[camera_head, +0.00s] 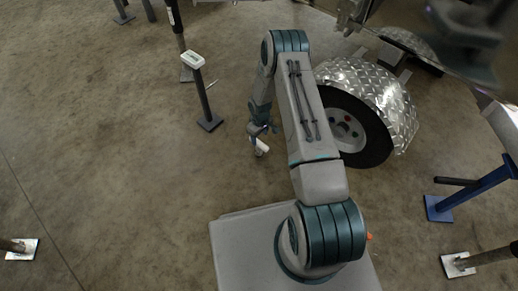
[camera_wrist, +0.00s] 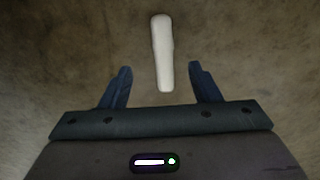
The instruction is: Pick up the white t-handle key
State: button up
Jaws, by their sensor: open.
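The white t-handle key shows in the wrist view as a pale, long piece (camera_wrist: 162,50) against the brown floor. Its near end lies between the fingertips and its far end reaches beyond them. Only a plain bar shape shows; I cannot make out a crosspiece. My gripper (camera_wrist: 160,69) is open, with a dark finger on each side of the key and a gap on both sides. In the head view, a small white piece (camera_head: 262,147) shows just below my gripper (camera_head: 258,133); my gripper partly hides it. I cannot tell the exact height between them.
A trailer wheel (camera_head: 345,128) under a diamond-plate fender (camera_head: 385,88) stands right of my arm. A dark post (camera_head: 203,97) with a white-topped item (camera_head: 192,60) stands to the left. A blue stand (camera_head: 470,192) is at the right. The left floor is mostly clear.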

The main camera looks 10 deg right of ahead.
aim_at(260, 142)
notch_tip(260, 142, down, 3)
jog(key=shift+f+b, duration=0.1)
jog(key=shift+b, duration=0.25)
jog(key=shift+s+a+f+b, duration=0.15)
jog(key=shift+f+b, duration=1.45)
jog(key=shift+f, duration=1.05)
jog(key=shift+r, duration=0.1)
grip_shut()
